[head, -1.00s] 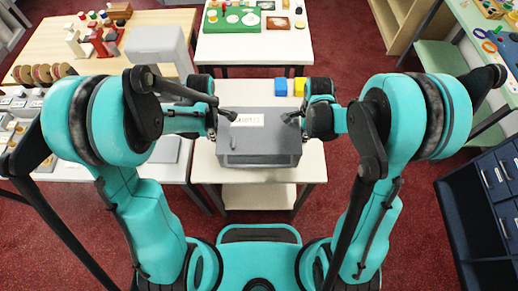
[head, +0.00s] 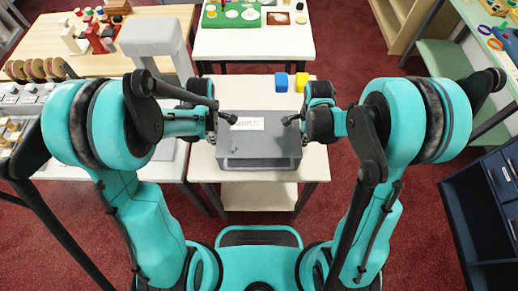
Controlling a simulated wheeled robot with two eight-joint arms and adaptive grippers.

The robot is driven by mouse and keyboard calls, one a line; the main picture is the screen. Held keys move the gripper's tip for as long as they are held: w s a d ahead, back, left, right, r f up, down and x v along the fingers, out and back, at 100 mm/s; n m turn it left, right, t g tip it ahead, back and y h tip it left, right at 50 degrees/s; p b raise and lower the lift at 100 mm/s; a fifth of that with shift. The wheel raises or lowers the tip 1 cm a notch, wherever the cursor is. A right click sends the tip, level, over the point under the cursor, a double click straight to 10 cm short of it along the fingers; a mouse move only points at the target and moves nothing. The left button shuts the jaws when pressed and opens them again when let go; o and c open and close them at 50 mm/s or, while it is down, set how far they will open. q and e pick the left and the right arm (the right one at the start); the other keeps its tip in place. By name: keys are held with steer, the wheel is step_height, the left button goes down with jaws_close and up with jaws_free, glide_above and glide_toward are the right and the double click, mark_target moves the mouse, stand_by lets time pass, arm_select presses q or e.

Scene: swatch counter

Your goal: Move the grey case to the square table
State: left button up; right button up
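The grey case (head: 258,151), with a white label on its lid, is level over the small white square-topped table (head: 207,172) in front of me. From above I cannot tell whether its underside touches the tabletop. My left gripper (head: 213,124) is at the case's left side and my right gripper (head: 297,122) at its right side. Both appear closed on the case's sides, though the fingertips are small and partly hidden by my wrists.
A white table (head: 225,47) with a green tray stands farther back.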

arm_select(q)
steer(key=o, duration=0.4)
arm_select(e)
steer(key=o, duration=0.4)
steer(key=shift+o, duration=0.2)
arm_select(q)
steer(key=shift+r, duration=0.15)
arm_select(e)
steer(key=shift+r, duration=0.35)
step_height(320, 180, up, 11)
steer(key=shift+r, duration=0.2)
arm_select(q)
step_height(320, 180, up, 12)
arm_select(e)
steer(key=shift+s, duration=0.1)
